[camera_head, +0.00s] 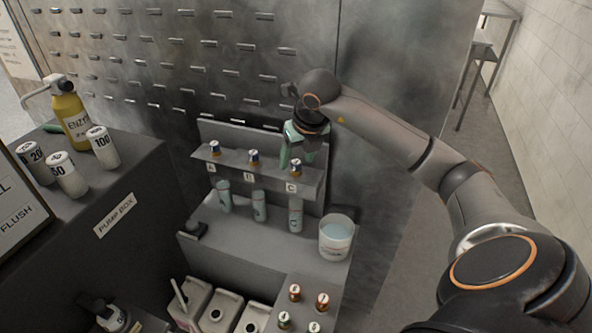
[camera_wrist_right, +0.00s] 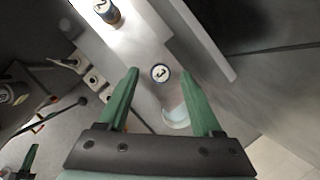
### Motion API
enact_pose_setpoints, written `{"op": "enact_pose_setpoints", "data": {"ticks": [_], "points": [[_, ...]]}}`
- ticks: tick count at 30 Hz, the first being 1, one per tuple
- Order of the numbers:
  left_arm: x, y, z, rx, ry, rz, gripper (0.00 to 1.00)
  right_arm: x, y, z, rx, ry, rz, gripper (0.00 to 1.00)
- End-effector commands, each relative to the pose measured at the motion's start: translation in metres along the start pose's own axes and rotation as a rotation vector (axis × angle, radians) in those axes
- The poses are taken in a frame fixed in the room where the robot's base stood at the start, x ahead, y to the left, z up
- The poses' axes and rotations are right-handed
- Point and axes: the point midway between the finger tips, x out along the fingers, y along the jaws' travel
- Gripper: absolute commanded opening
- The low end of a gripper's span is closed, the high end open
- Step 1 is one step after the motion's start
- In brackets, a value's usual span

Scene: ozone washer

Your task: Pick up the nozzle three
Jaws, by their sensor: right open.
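Nozzle three (camera_wrist_right: 160,73) shows in the right wrist view as a round cap marked 3, between the fingertips of my right gripper. In the head view it is the right-hand nozzle (camera_head: 295,166) in the shelf rack (camera_head: 272,180), above the letter C, with its pale lower part below the shelf. My right gripper (camera_head: 300,150) is open and comes down over it from above. In the right wrist view, its green fingers (camera_wrist_right: 160,75) lie either side of the cap. I cannot tell whether they touch it. I do not make out my left gripper.
Two more nozzles stand in the rack, at A (camera_head: 214,148) and B (camera_head: 253,159). A white bucket (camera_head: 337,238) of pale liquid stands at the lower right. A dark panel with metal slots (camera_head: 200,60) rises behind. Several small capped items (camera_head: 295,292) stand in front.

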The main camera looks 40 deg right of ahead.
Motion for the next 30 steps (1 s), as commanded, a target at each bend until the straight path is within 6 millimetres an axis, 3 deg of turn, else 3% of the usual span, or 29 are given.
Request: {"op": "enact_pose_setpoints", "data": {"ticks": [6, 13, 30], "points": [[-0.002, 0.0, -0.003, 0.0, 0.0, 0.0, 0.0, 0.025, -0.001, 0.001, -0.001, 0.002, 0.001, 0.67], [-0.002, 0.0, -0.003, 0.0, 0.001, 0.0, 0.0, 0.026, -0.001, 0.001, -0.002, -0.001, 0.001, 0.67], [-0.002, 0.0, -0.004, 0.0, 0.002, 0.0, 0.0, 0.026, -0.001, 0.001, -0.001, -0.001, 0.001, 0.04]]}}
